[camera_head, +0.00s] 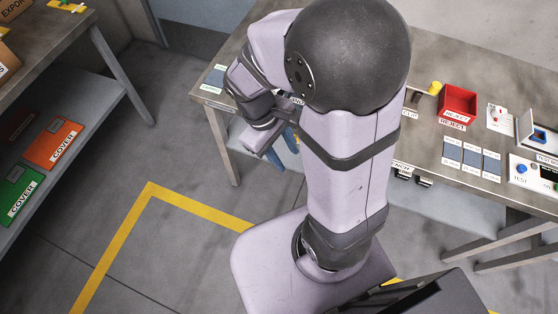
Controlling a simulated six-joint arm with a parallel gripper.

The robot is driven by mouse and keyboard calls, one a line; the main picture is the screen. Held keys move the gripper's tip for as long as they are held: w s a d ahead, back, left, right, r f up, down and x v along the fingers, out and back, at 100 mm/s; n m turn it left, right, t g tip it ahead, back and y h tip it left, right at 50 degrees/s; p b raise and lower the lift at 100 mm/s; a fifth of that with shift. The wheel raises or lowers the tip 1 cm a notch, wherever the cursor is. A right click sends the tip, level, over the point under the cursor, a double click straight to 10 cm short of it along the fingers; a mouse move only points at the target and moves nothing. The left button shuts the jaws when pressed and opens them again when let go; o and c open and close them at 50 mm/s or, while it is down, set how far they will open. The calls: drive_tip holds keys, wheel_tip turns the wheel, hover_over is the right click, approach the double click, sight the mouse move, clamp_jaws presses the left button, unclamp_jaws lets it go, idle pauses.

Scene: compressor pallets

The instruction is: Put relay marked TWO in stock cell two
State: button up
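My gripper (282,148) is low at the left front edge of the right-hand workbench, mostly hidden behind my own arm. Small blue parts show at its end; I cannot tell whether they are fingers or something held. Three blue-grey labelled cells stand side by side on the bench: a left one (452,150), a middle one (472,156) and a right one (491,162). Their labels are too small to read. A similar labelled blue-grey piece (215,77) lies at the bench's far left end. I cannot make out a relay marked TWO.
A red REJECT bin (458,104), a yellow round piece (435,88) and a TEST box (524,170) are on the right bench (425,135). Orange (54,143) and green (20,195) COVER pieces lie on the left bench's lower shelf. Open floor lies between the benches.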

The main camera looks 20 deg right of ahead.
drive_tip(key=shift+s+a+r+m+t+y, duration=0.25)
drive_tip(key=shift+s+a+m+y, duration=0.2)
drive_tip(key=shift+m, duration=0.45)
drive_tip(key=shift+s+a+r+m+t+y, duration=0.1)
drive_tip(key=shift+s+a+m+t+y, duration=0.4)
drive_tip(key=shift+m, duration=0.4)
drive_tip(key=shift+s+a+r+m+t+y, duration=0.15)
drive_tip(key=shift+s+a+r+m+y, duration=0.15)
drive_tip(key=shift+m+y, duration=0.45)
drive_tip(key=shift+f, duration=0.15)
wheel_tip(320, 180, down, 13)
drive_tip(key=b, duration=1.3)
